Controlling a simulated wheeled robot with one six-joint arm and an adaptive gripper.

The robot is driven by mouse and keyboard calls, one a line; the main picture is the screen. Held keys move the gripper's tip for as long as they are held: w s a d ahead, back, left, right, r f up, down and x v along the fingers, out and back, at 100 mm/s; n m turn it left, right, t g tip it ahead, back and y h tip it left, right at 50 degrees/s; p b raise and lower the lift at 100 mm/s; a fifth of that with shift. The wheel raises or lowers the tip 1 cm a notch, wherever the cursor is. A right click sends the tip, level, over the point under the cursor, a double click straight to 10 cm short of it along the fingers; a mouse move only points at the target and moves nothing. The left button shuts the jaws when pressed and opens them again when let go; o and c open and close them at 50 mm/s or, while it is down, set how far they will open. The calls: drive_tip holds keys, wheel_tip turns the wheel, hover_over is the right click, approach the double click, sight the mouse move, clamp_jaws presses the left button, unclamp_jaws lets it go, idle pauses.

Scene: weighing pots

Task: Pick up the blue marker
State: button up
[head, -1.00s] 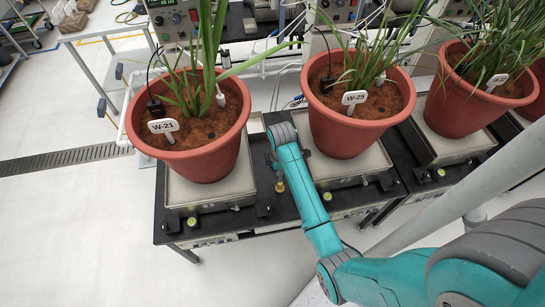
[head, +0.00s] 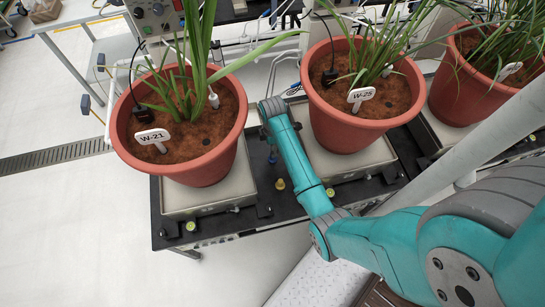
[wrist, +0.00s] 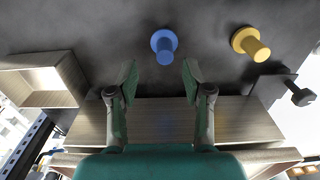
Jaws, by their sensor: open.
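The blue marker (wrist: 164,46) is a short peg with a wider round base, on the dark surface in the wrist view. My gripper (wrist: 157,75) is open and empty, its two teal fingers apart. The marker shows beyond the fingertips, roughly in line with the gap between them, with no visible contact. In the head view the blue marker (head: 271,157) is a small spot beside my arm, on the black bench between two pots. In that view my gripper cannot be made out.
A yellow marker (wrist: 251,43) stands right of the blue one. A black knob (wrist: 300,94) is farther right. Pot W-21 (head: 185,150) and another red pot (head: 350,120) stand on scales either side of my arm, with long leaves overhead. The bench's front edge is close.

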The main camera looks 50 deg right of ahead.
drive_tip(key=shift+s+a+f, duration=0.1)
drive_tip(key=shift+f, duration=1.25)
drive_tip(key=shift+s+a+f, duration=0.1)
drive_tip(key=shift+f, duration=1.25)
clamp_jaws()
